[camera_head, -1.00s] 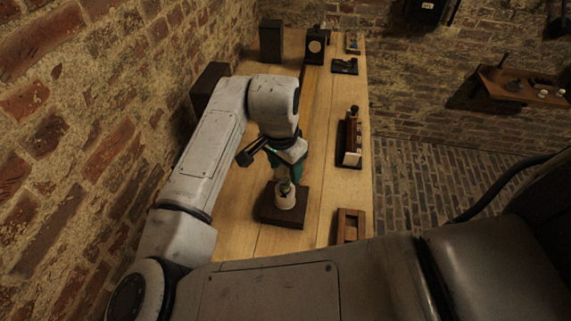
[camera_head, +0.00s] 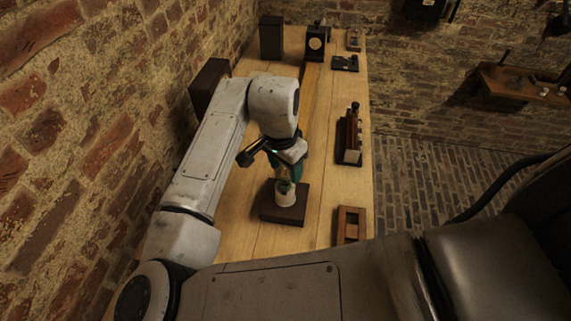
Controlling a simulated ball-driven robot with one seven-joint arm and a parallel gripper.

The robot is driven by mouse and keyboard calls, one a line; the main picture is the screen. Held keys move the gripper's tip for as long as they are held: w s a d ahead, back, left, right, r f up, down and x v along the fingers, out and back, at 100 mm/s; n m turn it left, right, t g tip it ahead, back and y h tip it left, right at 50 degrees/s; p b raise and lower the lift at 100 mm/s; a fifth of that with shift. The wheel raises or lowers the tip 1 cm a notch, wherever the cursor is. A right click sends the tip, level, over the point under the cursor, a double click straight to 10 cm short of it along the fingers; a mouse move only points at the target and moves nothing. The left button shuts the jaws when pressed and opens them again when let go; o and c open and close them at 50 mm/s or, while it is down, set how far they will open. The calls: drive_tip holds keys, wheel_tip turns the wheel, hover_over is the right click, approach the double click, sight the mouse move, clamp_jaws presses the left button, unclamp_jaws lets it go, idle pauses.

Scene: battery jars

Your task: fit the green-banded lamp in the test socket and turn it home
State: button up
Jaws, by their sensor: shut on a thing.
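The test socket (camera_head: 286,199) is a pale round holder fixed on a dark square base (camera_head: 283,214) on the wooden bench. My gripper (camera_head: 286,182) points down directly over the socket, with its teal fingers close to the socket's mouth. The gripper is shut on the lamp, which is mostly hidden by the fingers; only a small greenish part shows at the socket's opening. I cannot tell how deep the lamp sits in the socket.
On the bench (camera_head: 320,150), a dark instrument (camera_head: 350,140) stands along the right edge, with a small wooden frame (camera_head: 349,225) nearer. Dark boxes (camera_head: 271,38) stand at the back. A brick wall (camera_head: 60,120) runs close along the left.

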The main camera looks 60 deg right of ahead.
drive_tip(key=shift+f, duration=0.25)
idle(0.7)
drive_tip(key=shift+f+m+b, duration=0.1)
drive_tip(key=shift+m+b, duration=0.3)
drive_tip(key=shift+m, duration=0.3)
drive_tip(key=m+b, duration=0.1)
drive_tip(key=m, duration=0.4)
drive_tip(key=shift+g+b, duration=0.3)
drive_tip(key=shift+g, duration=0.1)
drive_tip(key=shift+m+y+b, duration=0.3)
drive_tip(key=shift+m+b, duration=0.2)
drive_tip(key=shift+m, duration=0.5)
drive_tip(key=m+b, duration=0.1)
drive_tip(key=m, duration=0.3)
drive_tip(key=shift+a, duration=0.1)
drive_tip(key=shift+m, duration=0.3)
